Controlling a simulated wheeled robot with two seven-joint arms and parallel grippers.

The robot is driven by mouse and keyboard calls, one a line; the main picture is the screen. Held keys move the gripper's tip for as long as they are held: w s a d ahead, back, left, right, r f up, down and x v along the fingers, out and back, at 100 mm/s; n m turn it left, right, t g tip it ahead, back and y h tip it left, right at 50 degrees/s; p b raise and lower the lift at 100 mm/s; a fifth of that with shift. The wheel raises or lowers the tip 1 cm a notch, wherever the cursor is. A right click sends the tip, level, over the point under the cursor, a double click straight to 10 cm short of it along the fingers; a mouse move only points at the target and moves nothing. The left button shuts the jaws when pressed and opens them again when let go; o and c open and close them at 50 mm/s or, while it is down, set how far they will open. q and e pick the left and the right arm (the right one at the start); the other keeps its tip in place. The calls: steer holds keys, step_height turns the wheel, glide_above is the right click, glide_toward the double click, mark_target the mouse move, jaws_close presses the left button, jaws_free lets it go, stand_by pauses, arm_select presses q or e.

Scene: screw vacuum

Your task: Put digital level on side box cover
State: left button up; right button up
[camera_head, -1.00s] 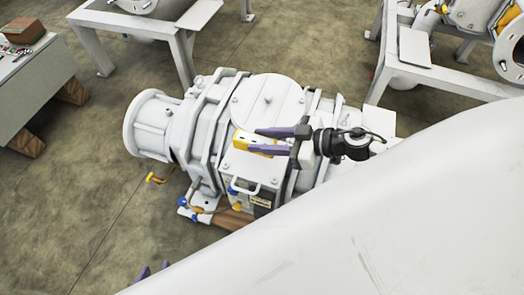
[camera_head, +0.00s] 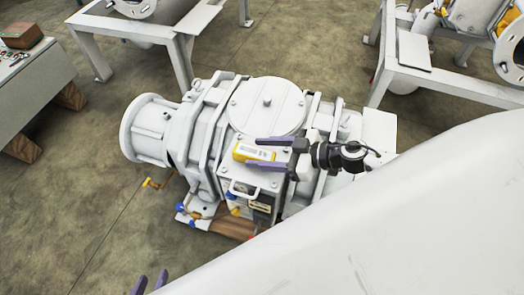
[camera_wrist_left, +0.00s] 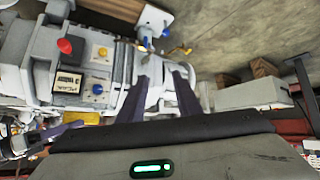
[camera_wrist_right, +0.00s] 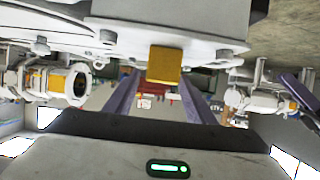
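The yellow digital level (camera_head: 255,153), with a pale display face, lies on the side box cover (camera_head: 234,177), a light grey plate on the machine's near side. My right gripper (camera_head: 251,152) reaches in from the right, with one purple finger on each side of the level. The fingers look spread and apart from it. The level's end also shows in the right wrist view (camera_wrist_right: 165,65), beyond and between the open fingers. My left gripper (camera_wrist_left: 163,62) is open and empty; only its fingertips (camera_head: 150,281) show at the head view's lower left.
The grey vacuum pump (camera_head: 204,130) fills the middle, with a round lid (camera_head: 267,105) behind the cover. A handle (camera_head: 243,192) and a blue knob (camera_head: 180,207) are at its front. A control desk (camera_head: 32,85) stands left; open floor lies between.

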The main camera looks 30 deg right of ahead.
steer(key=shift+r, duration=0.2)
steer(key=p+v, duration=0.2)
steer(key=v, duration=1)
